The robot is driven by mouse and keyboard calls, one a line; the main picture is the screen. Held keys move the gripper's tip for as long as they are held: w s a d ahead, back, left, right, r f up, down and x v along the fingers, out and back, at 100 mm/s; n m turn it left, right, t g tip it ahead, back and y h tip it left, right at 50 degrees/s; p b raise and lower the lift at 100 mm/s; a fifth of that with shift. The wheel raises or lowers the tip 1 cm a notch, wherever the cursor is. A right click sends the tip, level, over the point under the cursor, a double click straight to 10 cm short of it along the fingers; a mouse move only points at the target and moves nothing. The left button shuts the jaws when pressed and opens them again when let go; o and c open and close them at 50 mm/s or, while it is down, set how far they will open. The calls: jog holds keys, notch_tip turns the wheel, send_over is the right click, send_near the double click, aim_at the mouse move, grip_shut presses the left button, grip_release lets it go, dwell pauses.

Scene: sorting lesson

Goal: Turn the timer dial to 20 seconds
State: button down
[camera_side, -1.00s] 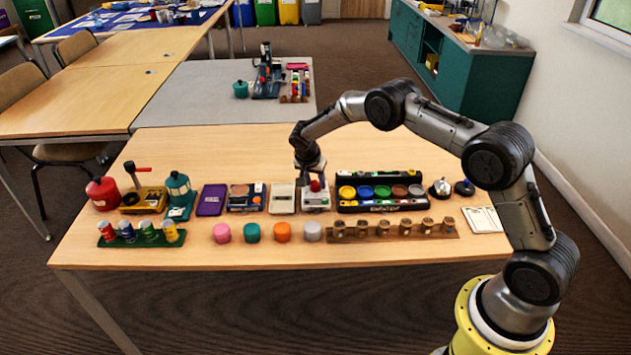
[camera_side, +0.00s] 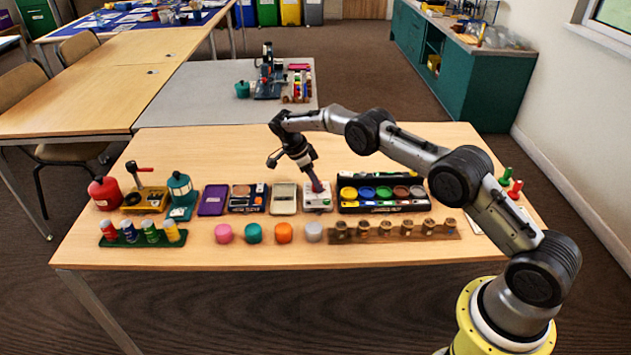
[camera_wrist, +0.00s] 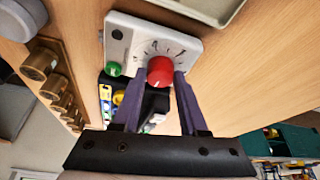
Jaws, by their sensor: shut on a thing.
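The timer is a small white box (camera_side: 313,206) in the middle of the table's row of things. In the wrist view its white face (camera_wrist: 126,46) has dark tick marks, a red dial (camera_wrist: 160,70) and a green button (camera_wrist: 113,69). My gripper (camera_side: 317,187) slants down onto the timer from the upper left in the side view. In the wrist view its two purple fingers are shut on the red dial, one on each side. The tick marks are too blurred to read, and I cannot tell where the dial points. The side view hides the dial behind the fingers.
A dark tray of paint pots (camera_side: 385,209) stands close right of the timer. A pale flat box (camera_side: 284,199) is close on its left. In front are coloured knobs such as the grey one (camera_side: 312,233) and a wooden rack (camera_side: 440,237). The table's front strip is clear.

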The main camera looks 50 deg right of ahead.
jog(key=shift+m+g+y, duration=0.5)
jog(key=shift+m+g, duration=0.1)
jog(key=shift+m, duration=1.4)
jog(key=shift+c, duration=2.2)
grip_release()
jog(key=shift+r, duration=0.1)
